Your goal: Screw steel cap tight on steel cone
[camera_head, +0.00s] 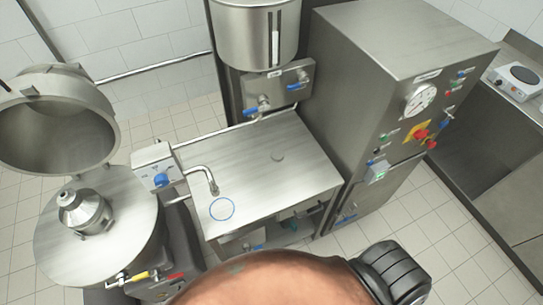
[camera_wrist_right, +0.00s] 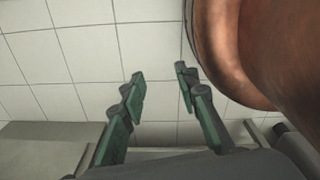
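A steel cone (camera_head: 86,213) stands on the round steel top at the left of the head view. A narrower steel piece is at its upper end; I cannot tell whether this is a separate cap or part of the cone. A small flat grey disc (camera_head: 278,156) lies on the steel table; I cannot tell whether it is the cap. My right gripper (camera_wrist_right: 160,78) is open and empty in the right wrist view, with white tiles behind its fingers. No cone or cap shows there. My left gripper is not in view.
The round steel top (camera_head: 50,238) has a large open lid (camera_head: 50,125) behind it. A steel table (camera_head: 300,178) carries a bent spout (camera_head: 212,180) above a blue ring. A steel cabinet (camera_head: 375,70) with a gauge stands at the right.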

